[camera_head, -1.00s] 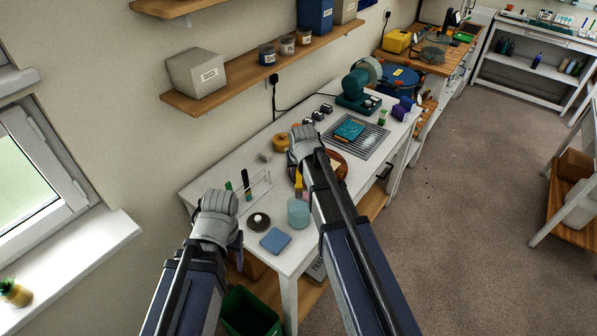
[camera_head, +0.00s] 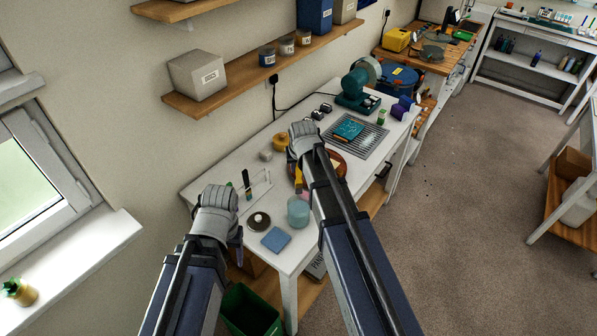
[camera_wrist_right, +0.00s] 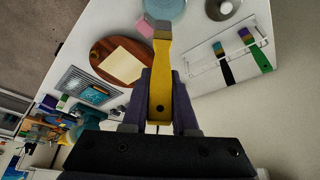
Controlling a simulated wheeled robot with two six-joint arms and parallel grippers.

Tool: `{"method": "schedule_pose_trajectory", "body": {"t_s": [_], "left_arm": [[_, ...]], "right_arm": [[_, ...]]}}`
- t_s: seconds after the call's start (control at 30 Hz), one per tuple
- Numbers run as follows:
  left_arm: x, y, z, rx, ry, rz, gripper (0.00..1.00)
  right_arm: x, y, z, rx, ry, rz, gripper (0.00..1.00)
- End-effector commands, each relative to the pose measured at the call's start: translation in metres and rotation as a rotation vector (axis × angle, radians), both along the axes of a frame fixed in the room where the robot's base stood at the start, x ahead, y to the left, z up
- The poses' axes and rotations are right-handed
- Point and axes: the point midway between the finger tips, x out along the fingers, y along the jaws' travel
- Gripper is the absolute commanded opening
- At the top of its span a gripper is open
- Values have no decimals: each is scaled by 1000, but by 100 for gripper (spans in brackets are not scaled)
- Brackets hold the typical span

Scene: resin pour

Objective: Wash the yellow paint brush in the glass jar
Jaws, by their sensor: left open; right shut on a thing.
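The yellow paint brush (camera_wrist_right: 161,70) is held in my right gripper (camera_wrist_right: 159,98), which is shut on its handle. Its grey tip points away from the gripper, toward the glass jar (camera_wrist_right: 166,8) at the top of the right wrist view. In that view the tip overlaps the jar's near edge; I cannot tell whether they touch. In the head view the bluish jar (camera_head: 298,211) stands near the table's front edge, and the brush (camera_head: 300,182) shows behind it, partly hidden by my right arm. My left gripper (camera_head: 238,242) is open and empty, left of the table's near end.
A clear rack (camera_wrist_right: 228,55) with other brushes stands left of the jar in the head view. A round dark dish (camera_head: 258,221) and a blue square pad (camera_head: 276,240) lie near the jar. A round wooden board (camera_wrist_right: 103,58) with a cream sheet lies beside the brush.

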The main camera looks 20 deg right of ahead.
Motion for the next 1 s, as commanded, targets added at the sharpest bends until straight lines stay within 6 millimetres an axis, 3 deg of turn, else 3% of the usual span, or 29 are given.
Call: {"method": "schedule_pose_trajectory", "body": {"t_s": [0.37,1.0], "left_arm": [[0,0,-8,0,0,1,63],[0,0,-61,1,-1,-3,63]], "right_arm": [[0,0,-8,0,0,0,0],[0,0,-61,0,0,0,0]]}}
